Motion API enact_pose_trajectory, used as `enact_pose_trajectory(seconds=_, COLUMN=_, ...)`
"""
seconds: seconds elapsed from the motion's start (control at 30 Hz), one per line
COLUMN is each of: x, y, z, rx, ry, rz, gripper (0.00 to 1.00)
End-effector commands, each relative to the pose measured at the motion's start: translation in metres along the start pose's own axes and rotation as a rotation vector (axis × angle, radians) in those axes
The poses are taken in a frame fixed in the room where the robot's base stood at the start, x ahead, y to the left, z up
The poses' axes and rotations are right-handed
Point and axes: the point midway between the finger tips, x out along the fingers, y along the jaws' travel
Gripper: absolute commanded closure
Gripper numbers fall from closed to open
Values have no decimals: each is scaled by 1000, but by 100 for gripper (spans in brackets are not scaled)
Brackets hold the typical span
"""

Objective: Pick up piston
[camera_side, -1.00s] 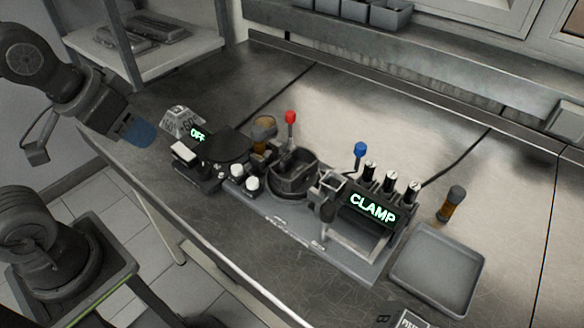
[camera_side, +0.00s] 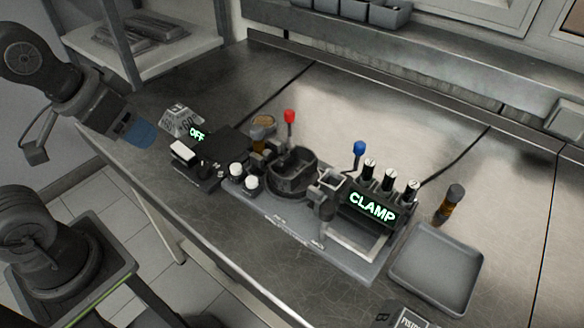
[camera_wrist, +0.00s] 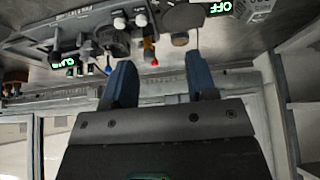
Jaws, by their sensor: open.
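My gripper (camera_side: 138,134) hangs at the left in the side view, above the bench's left end and apart from the machine. Its two blue fingers are spread and empty in the wrist view (camera_wrist: 161,78). I cannot tell for certain which part is the piston. A dark-topped cylinder with an amber lower part (camera_side: 449,205) stands upright on the bench at the right, behind the tray. A round tan-topped part (camera_side: 263,122) stands behind the machine, partly hidden.
The machine (camera_side: 290,230) fills mid-bench, with a red-knobbed lever (camera_side: 289,116), a blue-knobbed lever (camera_side: 360,149), a lit CLAMP display (camera_side: 372,207) and an OFF display (camera_side: 196,135). An empty grey tray (camera_side: 440,262) lies right. The back of the bench is mostly clear.

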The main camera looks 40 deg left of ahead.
Motion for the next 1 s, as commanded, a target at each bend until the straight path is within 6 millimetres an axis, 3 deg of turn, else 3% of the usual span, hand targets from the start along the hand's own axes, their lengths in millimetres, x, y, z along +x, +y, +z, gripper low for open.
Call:
enact_pose_trajectory(seconds=0.23, x=0, y=0, z=0, rx=0, ry=0, rz=0, gripper=24)
enact_pose_trajectory(seconds=0.57, x=-1, y=2, z=-8, rx=2, ry=-15, rz=5, gripper=23)
enact_pose_trajectory(seconds=0.77, x=0, y=20, z=-56, rx=16, ry=-116, rz=29, gripper=23)
enact_pose_trajectory(seconds=1.0, x=29, y=62, z=-127, rx=41, ry=-278, rz=45, gripper=23)
